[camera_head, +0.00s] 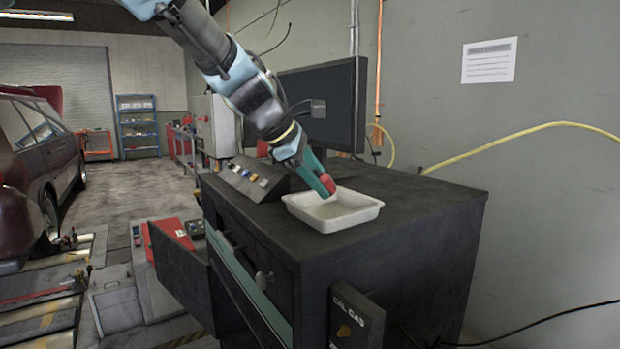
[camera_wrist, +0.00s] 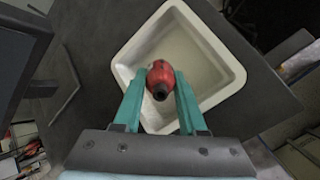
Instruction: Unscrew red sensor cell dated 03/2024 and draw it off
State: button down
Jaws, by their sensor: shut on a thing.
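The red sensor cell (camera_wrist: 159,76) is held between the two green fingers of my gripper (camera_wrist: 160,92), with its dark end towards the wrist camera. No date can be read on it. In the head view the red cell (camera_head: 327,183) shows at the fingertips of my gripper (camera_head: 322,180), over the white tray (camera_head: 345,217). In the wrist view the tray (camera_wrist: 222,68) lies behind the cell and looks otherwise empty. I cannot tell whether the cell touches the tray floor.
The tray stands on a dark cabinet (camera_head: 420,205). A monitor (camera_head: 335,95) and a panel with coloured switches (camera_head: 250,180) stand behind and left of it. A box marked "CAL GAS" (camera_head: 355,318) is on the cabinet's front. The top right of the tray is clear.

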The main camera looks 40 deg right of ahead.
jog(key=shift+d+f, duration=0.35)
jog(key=shift+d, duration=0.45)
jog(key=shift+d+f, duration=0.2)
jog(key=shift+f, duration=0.2)
jog(key=shift+f+b, duration=0.7)
jog(key=shift+c, duration=1.9)
grip_release()
jog(key=shift+a, duration=0.1)
jog(key=b+v, duration=0.2)
jog(key=v, duration=0.8)
jog(key=shift+a+r, duration=0.25)
jog(key=shift+r, duration=0.15)
